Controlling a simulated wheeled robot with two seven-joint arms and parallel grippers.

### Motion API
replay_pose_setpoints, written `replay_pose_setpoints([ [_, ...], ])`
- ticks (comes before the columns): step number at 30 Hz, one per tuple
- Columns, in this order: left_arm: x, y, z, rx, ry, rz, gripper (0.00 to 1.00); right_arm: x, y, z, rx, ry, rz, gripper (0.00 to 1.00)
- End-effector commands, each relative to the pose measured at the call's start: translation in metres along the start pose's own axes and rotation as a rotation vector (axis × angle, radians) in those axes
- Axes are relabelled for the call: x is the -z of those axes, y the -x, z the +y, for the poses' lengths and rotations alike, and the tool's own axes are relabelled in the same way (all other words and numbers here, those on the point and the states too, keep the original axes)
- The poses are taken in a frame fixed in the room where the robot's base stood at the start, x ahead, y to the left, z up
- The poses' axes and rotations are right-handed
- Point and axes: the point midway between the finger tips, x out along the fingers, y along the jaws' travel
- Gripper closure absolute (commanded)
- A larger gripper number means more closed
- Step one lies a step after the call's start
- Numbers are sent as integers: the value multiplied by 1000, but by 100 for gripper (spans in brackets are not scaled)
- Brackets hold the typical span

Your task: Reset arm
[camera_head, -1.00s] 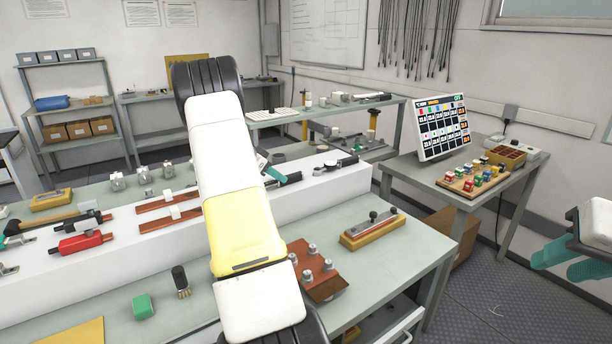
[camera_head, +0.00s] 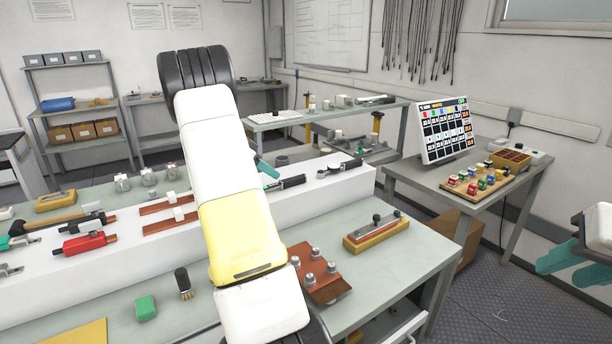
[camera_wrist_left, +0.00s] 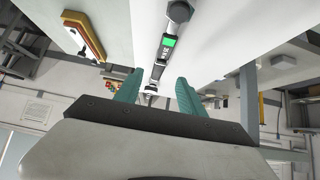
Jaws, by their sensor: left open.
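My left arm (camera_head: 235,190) crosses the middle of the head view. Its elbow is raised and it hides part of the benches. My left gripper shows only as a teal fingertip (camera_head: 266,168) behind the arm. In the left wrist view the left gripper (camera_wrist_left: 158,92) is open, its two teal fingers apart. A black tool with a green display (camera_wrist_left: 165,45) lies on the white surface beyond and between the fingers, not gripped. My right gripper (camera_head: 573,262) is at the right edge over the floor. Its teal fingertips look apart and empty.
The white raised shelf (camera_head: 130,265) on the near bench holds a red tool (camera_head: 88,243) and other tools. A green block (camera_head: 145,308), brush (camera_head: 183,283) and copper plate (camera_head: 320,272) lie in front. A display panel (camera_head: 446,130) and fuse board (camera_head: 478,183) stand right.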

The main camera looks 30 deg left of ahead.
Motion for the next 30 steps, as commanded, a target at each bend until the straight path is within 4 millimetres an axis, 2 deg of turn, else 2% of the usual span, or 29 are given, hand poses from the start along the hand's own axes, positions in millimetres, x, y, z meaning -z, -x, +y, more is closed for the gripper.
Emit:
replay_pose_setpoints([
  [6, 0, 15, 0, -1, -1, 0, 53, 0, 0, 0, 0, 0, 0, 64],
  [17, 0, 15, 0, -1, 0, 0, 53, 0, 0, 0, 0, 0, 0, 64],
  [20, 7, 15, 7, -7, 3, -5, 53, 0, 0, 0, 0, 0, 0, 64],
  [23, 31, 14, 33, -29, 21, -28, 53, 0, 0, 0, 0, 0, 0, 64],
  [25, 57, 15, 65, -47, 45, -60, 53, 0, 0, 0, 0, 0, 0, 64],
  [26, 69, 16, 83, -56, 58, -77, 53, 0, 0, 0, 0, 0, 0, 64],
  [27, 84, 17, 109, -66, 78, -102, 53, 0, 0, 0, 0, 0, 0, 64],
  [29, 104, 22, 151, -75, 108, -142, 53, 0, 0, 0, 0, 0, 0, 64],
  [30, 114, 26, 179, -77, 128, -168, 53, 0, 0, 0, 0, 0, 0, 64],
])
